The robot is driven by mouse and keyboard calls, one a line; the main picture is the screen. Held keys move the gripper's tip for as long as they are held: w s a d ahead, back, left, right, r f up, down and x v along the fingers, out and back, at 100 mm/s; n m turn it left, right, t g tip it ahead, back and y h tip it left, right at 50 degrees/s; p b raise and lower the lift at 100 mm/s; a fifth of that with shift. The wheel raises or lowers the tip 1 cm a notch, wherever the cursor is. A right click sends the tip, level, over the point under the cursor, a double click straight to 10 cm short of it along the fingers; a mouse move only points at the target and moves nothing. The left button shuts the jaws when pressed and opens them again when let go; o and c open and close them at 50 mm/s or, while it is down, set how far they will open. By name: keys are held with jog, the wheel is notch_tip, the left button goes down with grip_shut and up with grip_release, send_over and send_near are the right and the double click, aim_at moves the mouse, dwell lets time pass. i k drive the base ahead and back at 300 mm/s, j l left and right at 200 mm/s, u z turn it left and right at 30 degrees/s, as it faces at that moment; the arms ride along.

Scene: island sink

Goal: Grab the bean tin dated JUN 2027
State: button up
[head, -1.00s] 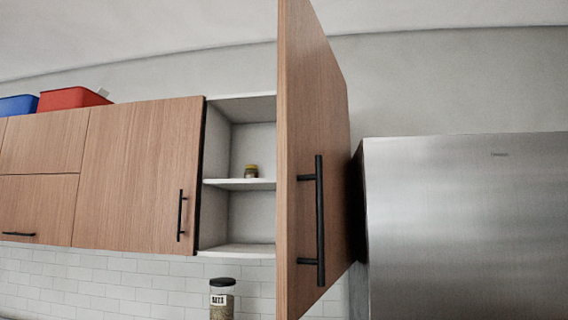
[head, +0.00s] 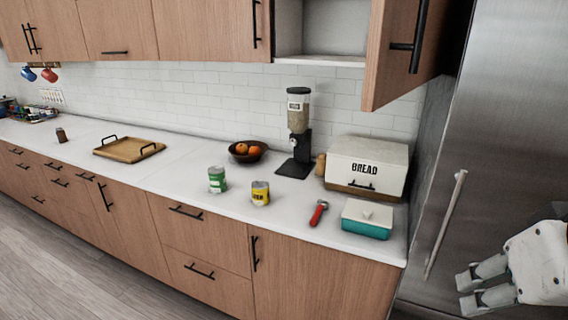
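Two tins stand upright on the white counter. One tin is green and white (head: 217,180); the other tin is yellow with a dark label (head: 260,193), a little to its right. Their labels and any dates are too small to read, so I cannot tell which is dated JUN 2027. My gripper (head: 466,292) is at the lower right in front of the fridge, well away from both tins. Its two fingers are apart with nothing between them.
Right of the tins are a red-handled tool (head: 318,213), a teal-and-white butter dish (head: 367,219) and a bread box (head: 367,165). Behind are a grinder (head: 298,125) and a fruit bowl (head: 247,151). A wooden tray (head: 128,149) lies left. An open cupboard door (head: 395,50) hangs above.

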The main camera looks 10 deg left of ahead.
aim_at(217, 173)
jog(key=i+j, duration=0.25)
jog(key=j, duration=0.15)
jog(key=i+j, duration=0.25)
jog(key=j, duration=0.15)
jog(key=i+j, duration=0.25)
jog(key=j, duration=0.15)
jog(key=i+j+z, duration=0.1)
jog(key=j, duration=0.3)
jog(key=i+j, duration=0.6)
jog(key=j, duration=0.25)
jog(key=i+j, duration=0.2)
jog(key=j, duration=0.25)
